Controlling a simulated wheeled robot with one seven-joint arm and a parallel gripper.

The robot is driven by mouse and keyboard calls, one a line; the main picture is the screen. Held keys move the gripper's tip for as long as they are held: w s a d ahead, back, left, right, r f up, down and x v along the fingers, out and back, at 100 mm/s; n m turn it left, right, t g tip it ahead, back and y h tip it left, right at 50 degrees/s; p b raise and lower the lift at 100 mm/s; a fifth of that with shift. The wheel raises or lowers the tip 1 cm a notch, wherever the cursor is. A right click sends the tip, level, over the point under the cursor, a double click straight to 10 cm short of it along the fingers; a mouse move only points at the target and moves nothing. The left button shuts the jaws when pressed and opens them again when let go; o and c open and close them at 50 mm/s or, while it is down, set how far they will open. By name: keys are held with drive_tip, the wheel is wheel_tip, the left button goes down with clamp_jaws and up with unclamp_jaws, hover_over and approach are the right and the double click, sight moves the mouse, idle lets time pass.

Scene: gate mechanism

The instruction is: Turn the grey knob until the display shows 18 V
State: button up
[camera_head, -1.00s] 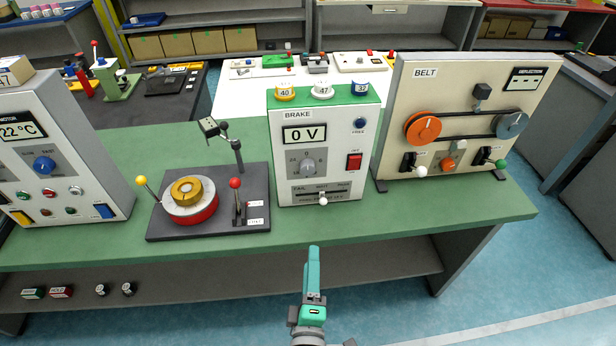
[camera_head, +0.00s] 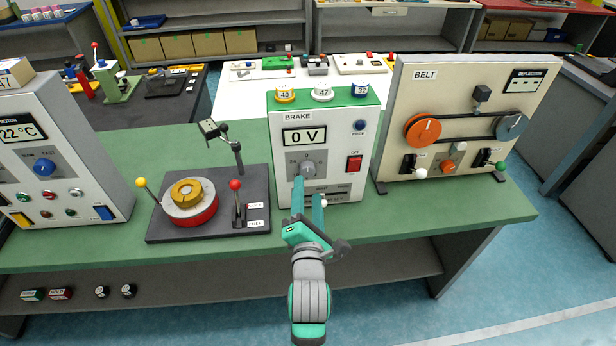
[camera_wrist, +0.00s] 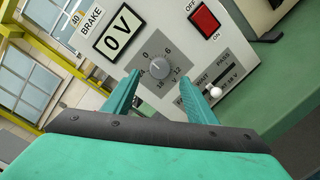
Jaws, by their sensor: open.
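The grey knob (camera_head: 308,170) is on the front of the white BRAKE unit (camera_head: 285,190), inside a grey dial plate; it also shows in the wrist view (camera_wrist: 159,68), with scale marks 0, 6, 12 and 18 around it. The display (camera_head: 304,136) above it reads 0 V, and the same reading shows in the wrist view (camera_wrist: 117,33). My gripper (camera_head: 308,188) is open and empty, in front of the unit and just below the knob in the head view. In the wrist view my fingers (camera_wrist: 168,84) stand on either side, short of the knob.
A red switch (camera_head: 354,163) is right of the knob. A slider with a white ball handle (camera_wrist: 215,91) is below the knob, close to my right finger in the wrist view. A turntable with levers (camera_head: 190,200) stands left, the BELT panel (camera_head: 400,100) right.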

sight(308, 173)
drive_tip(key=w, duration=0.6)
drive_tip(key=shift+w+a, duration=0.25)
drive_tip(key=shift+c, duration=0.4)
drive_tip(key=c, duration=1)
